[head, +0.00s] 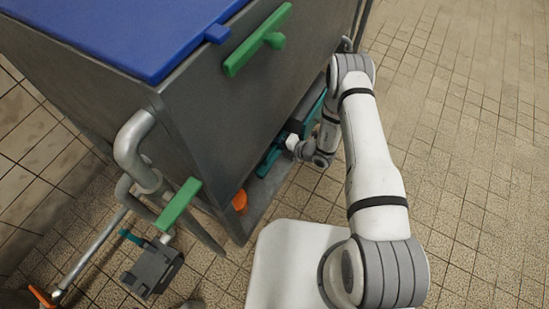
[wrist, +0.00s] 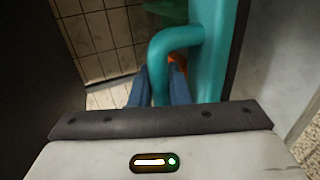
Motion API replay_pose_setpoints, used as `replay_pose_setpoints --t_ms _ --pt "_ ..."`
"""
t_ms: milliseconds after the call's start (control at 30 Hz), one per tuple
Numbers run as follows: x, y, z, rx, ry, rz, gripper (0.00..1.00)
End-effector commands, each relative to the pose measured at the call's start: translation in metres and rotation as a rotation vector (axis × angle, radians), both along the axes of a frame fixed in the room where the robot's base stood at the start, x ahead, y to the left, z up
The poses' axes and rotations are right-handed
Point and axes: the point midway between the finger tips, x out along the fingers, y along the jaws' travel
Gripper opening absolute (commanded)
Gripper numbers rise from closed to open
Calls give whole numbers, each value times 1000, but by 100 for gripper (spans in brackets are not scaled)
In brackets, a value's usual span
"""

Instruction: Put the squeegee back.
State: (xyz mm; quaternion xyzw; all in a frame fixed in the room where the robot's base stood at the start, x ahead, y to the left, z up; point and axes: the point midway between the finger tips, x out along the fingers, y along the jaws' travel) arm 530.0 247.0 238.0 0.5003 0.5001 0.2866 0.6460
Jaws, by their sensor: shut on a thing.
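My gripper (head: 268,160) is low beside the dark tank, partly hidden by my wrist. In the wrist view its two blue fingers (wrist: 160,88) are on either side of a curved teal bar, shut on it. The bar joins a broad teal piece (wrist: 210,50) on the right. I take this teal thing to be the squeegee; only part of it shows, and its ends are hidden. In the head view, teal also shows next to my wrist (head: 315,112), close to the tank's side.
The dark tank (head: 215,115) has a blue lid (head: 130,35) and a green handle (head: 258,40). An orange thing (head: 240,200) sits at its low ledge. Grey pipes (head: 135,145) and a green lever (head: 178,205) stand at left. Tiled floor (head: 460,130) is clear at right.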

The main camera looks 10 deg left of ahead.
Motion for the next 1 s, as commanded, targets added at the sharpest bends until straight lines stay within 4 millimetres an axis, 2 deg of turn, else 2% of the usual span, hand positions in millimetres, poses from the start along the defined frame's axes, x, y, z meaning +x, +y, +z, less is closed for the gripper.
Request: replay_pose_setpoints --t_ms 33,200,367,533,933,967,1000 --pt "-1 2 -14 0 0 4 0" --pt "-5 8 -45 0 0 17 0" --pt "-6 11 -58 1 -1 25 0" --pt "-7 13 -84 0 -1 29 0" --pt "-8 14 -90 0 0 30 0" --pt "-8 14 -89 0 0 30 18" --pt "-8 14 -88 0 0 30 21"
